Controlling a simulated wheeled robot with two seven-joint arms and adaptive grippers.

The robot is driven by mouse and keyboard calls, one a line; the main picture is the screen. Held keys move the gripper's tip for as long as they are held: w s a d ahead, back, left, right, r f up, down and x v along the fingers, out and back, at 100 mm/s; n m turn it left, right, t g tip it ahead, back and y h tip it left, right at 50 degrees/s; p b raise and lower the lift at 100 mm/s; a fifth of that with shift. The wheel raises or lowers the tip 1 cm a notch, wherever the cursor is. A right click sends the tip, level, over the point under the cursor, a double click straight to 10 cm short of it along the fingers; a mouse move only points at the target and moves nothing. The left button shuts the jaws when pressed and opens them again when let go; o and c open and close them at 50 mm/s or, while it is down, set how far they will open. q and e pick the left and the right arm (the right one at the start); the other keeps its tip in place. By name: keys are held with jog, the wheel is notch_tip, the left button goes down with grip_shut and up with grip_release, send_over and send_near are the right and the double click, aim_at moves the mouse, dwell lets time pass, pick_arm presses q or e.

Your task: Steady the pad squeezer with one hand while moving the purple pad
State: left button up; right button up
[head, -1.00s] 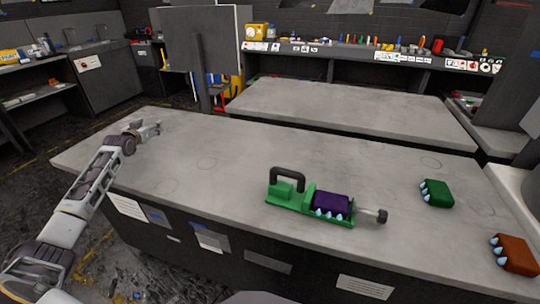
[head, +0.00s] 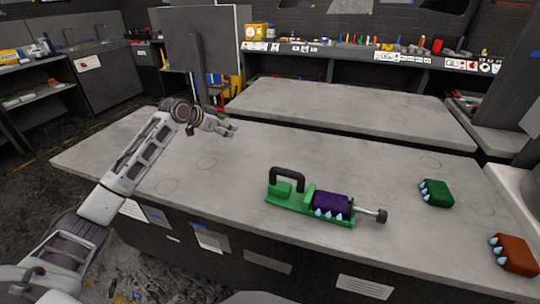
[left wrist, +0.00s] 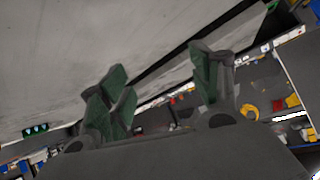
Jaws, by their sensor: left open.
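The green pad squeezer (head: 285,198) lies on the near table, with a black handle at its left end and a rod with a dark knob at its right. The purple pad (head: 330,203) sits in its right half, with pale blue tips along the front edge. My left gripper (head: 230,129) is above the table, to the upper left of the squeezer and clear of it. In the left wrist view its fingers (left wrist: 165,90) are spread apart with nothing between them. My right gripper is not in view.
A green pad (head: 437,193) and an orange-brown pad (head: 515,254) lie on the right part of the near table (head: 220,165). The table is clear left of the squeezer. A second, empty table (head: 350,108) stands behind.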

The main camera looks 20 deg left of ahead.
pick_arm(q)
jog(key=s+d+r+m+g+h, duration=0.1)
jog(key=s+d+r+m+g, duration=0.2)
jog(key=d, duration=0.5)
jog(key=s+d+m+g+h, duration=0.1)
jog(key=s+d+m, duration=0.35)
jog(key=d, duration=0.35)
jog(key=m+g, duration=0.4)
jog(key=m, duration=0.2)
send_near(289, 188)
notch_tip(289, 188, up, 4)
jog(key=a, duration=0.1)
jog(key=shift+s+n+y, duration=0.1)
jog(key=shift+n+y, duration=0.15)
jog(key=shift+y, duration=0.15)
jog(key=shift+f, duration=0.15)
jog(key=shift+x, duration=5.9)
jog(key=shift+s, duration=0.15)
jog(key=shift+c, duration=0.2)
grip_shut()
